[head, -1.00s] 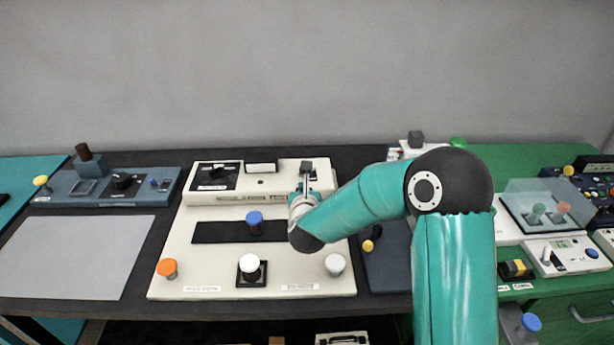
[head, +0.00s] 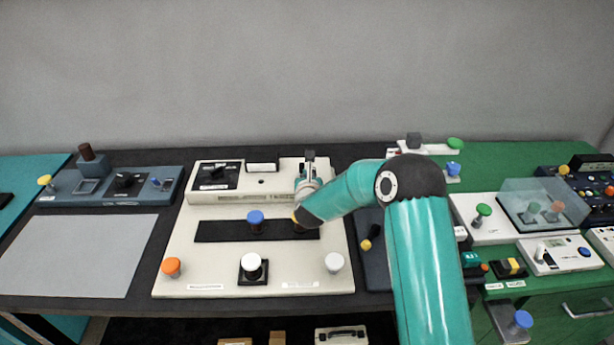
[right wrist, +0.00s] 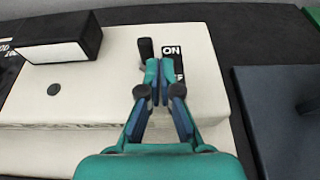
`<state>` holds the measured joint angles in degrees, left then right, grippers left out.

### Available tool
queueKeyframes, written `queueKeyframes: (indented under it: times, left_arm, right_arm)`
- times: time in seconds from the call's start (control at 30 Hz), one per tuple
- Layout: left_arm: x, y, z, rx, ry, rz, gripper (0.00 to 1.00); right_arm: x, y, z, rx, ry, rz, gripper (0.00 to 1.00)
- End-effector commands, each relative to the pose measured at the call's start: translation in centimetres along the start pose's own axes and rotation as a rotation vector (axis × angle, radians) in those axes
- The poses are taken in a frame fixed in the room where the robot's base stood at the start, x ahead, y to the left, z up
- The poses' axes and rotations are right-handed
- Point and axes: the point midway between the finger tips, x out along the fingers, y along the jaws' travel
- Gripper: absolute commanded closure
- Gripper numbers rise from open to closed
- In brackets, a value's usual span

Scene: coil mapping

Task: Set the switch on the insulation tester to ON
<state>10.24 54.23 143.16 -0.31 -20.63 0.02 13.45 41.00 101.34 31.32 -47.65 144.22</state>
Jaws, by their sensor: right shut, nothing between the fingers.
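The insulation tester (head: 268,187) is a cream raised box at the back of a cream panel. Its switch (head: 309,154) is a dark lever near the box's right end; in the right wrist view the black lever (right wrist: 146,49) lies beside the ON label (right wrist: 171,51), leaning toward the far side. A lower label on the plate is mostly hidden by my fingers. My right gripper (head: 308,172) is shut and empty; in the right wrist view its fingertips (right wrist: 158,66) are just on the near side of the lever. I cannot tell whether they touch it. My left gripper is out of view.
A display block (right wrist: 62,45) and small dark button (right wrist: 54,89) sit left of the switch. Blue (head: 255,217), white (head: 251,262) and orange (head: 171,267) knobs stand on the panel. A dark slab (head: 375,262) lies right of it. A grey mat (head: 80,255) at left is bare.

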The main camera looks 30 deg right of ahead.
Motion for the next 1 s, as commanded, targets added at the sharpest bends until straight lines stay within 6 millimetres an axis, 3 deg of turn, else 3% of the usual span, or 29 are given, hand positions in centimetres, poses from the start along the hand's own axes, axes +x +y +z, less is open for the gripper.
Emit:
queueKeyframes:
  times: [0.27, 1.0]
  left_arm:
    - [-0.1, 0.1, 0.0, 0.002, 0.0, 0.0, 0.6]
    - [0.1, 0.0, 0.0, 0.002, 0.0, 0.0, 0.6]
  right_arm:
    - [-0.6, 1.2, -0.3, -0.005, 0.011, 0.01, 1.0]
    - [-1.1, 0.8, 1.2, -0.002, 0.011, 0.005, 1.0]
